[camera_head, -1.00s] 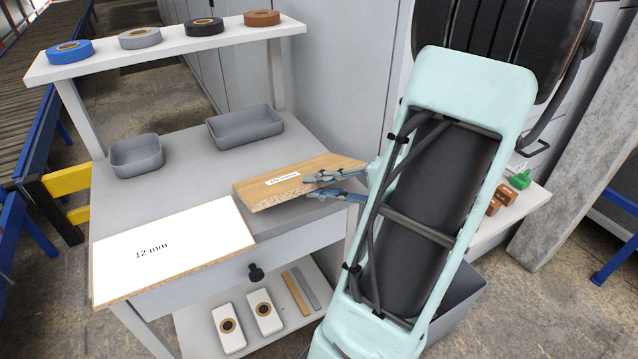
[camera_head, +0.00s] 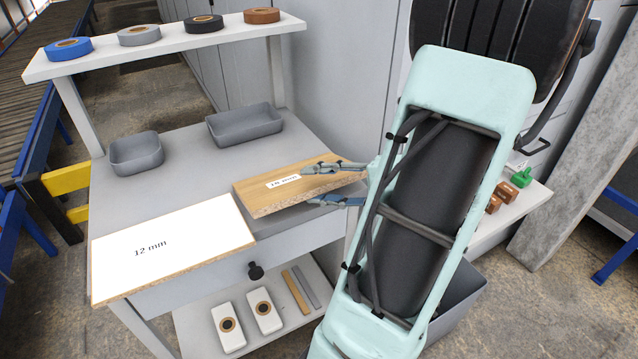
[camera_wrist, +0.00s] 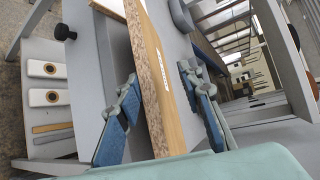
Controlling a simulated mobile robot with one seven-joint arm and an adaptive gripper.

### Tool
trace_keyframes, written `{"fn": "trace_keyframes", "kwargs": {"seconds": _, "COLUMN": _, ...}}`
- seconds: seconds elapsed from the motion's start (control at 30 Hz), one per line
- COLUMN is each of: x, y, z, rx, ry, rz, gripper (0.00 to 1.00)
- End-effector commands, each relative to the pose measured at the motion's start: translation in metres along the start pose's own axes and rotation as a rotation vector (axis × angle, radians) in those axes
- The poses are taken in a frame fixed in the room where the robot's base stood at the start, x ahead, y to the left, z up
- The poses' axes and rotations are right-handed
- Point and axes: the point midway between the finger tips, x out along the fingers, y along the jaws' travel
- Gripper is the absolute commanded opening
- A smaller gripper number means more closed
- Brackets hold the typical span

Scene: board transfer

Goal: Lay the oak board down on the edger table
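The oak board (camera_head: 262,199), with an 18 mm label, lies flat on the grey edger table (camera_head: 185,180), to the right of the white board. Its near edge runs along the table's front, and its right end reaches towards my arm. My gripper (camera_head: 308,185) is at that right end, one finger above the board and one below its near edge. In the wrist view the oak board (camera_wrist: 177,120) passes between the spread fingers of my gripper (camera_wrist: 158,73), with gaps showing on both sides. The gripper is open.
A white 12 mm board (camera_head: 180,245) lies at the table's front left. Two grey bins (camera_head: 136,153) (camera_head: 245,125) stand behind. A shelf (camera_head: 170,42) with several tape rolls spans the back. A dark knob (camera_head: 256,271) sticks out in front.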

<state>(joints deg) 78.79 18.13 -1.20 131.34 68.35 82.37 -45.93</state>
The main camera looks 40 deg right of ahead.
Motion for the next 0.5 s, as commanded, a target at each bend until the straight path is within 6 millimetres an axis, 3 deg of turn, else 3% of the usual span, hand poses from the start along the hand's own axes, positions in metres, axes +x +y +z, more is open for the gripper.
{"fn": "trace_keyframes", "kwargs": {"seconds": 0.5, "x": 0.0, "y": -0.0002, "z": 0.0003, "rx": 0.001, "ry": 0.0, "rz": 0.001, "gripper": 0.35}}
